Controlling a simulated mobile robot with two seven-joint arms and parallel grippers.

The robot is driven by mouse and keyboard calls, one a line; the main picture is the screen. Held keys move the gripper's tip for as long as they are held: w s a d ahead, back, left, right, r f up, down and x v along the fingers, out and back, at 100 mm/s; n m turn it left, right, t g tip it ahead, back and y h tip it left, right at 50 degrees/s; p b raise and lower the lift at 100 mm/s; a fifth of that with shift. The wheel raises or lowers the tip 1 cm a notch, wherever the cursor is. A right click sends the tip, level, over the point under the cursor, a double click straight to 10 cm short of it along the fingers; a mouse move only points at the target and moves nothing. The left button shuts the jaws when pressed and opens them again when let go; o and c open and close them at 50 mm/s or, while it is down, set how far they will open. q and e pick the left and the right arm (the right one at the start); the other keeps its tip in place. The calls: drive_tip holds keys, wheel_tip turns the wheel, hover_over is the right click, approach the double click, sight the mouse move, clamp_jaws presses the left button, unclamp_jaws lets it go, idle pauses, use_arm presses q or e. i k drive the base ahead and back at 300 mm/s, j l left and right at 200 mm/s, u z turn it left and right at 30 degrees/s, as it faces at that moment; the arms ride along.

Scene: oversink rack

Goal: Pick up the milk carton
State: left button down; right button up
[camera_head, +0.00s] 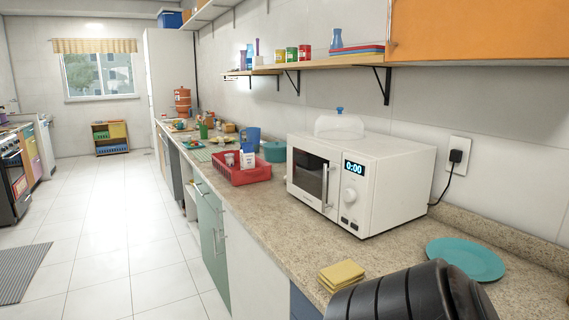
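A small white carton-like container (247,159) stands in the red rack (241,175) on the counter, left of the microwave. It may be the milk carton, but it is too small to tell for sure. A blue cup or jug (253,135) stands close behind it. Neither of my grippers shows. A black ribbed part at the bottom right, probably a link of my arm, covers part of the counter's near end.
A white microwave (356,184) stands on the counter (290,222) right of the rack. A yellow sponge stack (341,274) and a teal plate (465,259) lie near me. A shelf (322,64) hangs above. The tiled floor (110,245) on the left is mostly clear.

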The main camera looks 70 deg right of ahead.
sight(247, 151)
drive_tip(key=z, duration=1.95)
drive_tip(key=j, duration=0.3)
drive_tip(key=i+j, duration=0.15)
drive_tip(key=j, duration=0.15)
drive_tip(key=i+j, duration=0.6)
drive_tip(key=j, duration=0.25)
